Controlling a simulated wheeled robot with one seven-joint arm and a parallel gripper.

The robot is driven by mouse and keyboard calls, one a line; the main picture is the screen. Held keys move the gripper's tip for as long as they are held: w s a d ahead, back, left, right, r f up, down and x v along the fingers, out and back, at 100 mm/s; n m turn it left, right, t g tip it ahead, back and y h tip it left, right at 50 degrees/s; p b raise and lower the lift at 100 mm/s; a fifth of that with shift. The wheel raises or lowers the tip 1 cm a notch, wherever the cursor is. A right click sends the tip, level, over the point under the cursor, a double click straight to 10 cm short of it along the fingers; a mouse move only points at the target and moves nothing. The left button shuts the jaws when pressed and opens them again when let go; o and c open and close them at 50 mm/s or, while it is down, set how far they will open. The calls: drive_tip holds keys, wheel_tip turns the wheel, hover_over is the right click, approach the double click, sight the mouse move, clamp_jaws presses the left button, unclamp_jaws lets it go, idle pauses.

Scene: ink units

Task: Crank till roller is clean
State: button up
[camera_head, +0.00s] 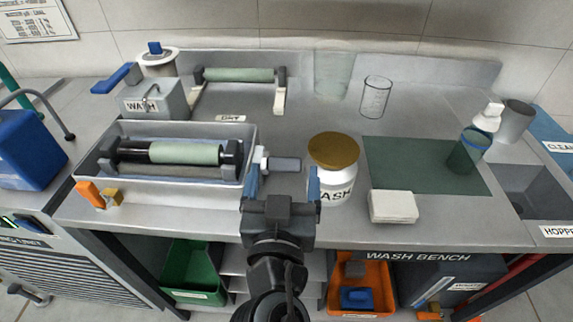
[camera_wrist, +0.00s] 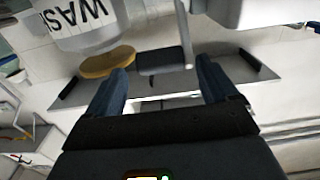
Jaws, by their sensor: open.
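The roller (camera_head: 185,153) lies across a grey wash tray (camera_head: 250,135); its left part is black and the rest pale green. The crank (camera_head: 284,165), with a dark grey grip, sticks out from the tray's right side. My gripper (camera_head: 283,180) is open, pointing at the crank, one blue finger on each side of it in the picture. In the wrist view the crank's dark grip (camera_wrist: 165,61) shows between and ahead of the fingertips (camera_wrist: 163,80); I see no contact. The white wash jar (camera_head: 335,182) with a brown lid stands just right of my gripper.
An orange clip (camera_head: 90,195) is at the tray's front left. A second green roller (camera_head: 238,75) rests on a stand behind.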

drive_tip(key=shift+w, duration=0.8)
drive_tip(key=shift+c, duration=0.4)
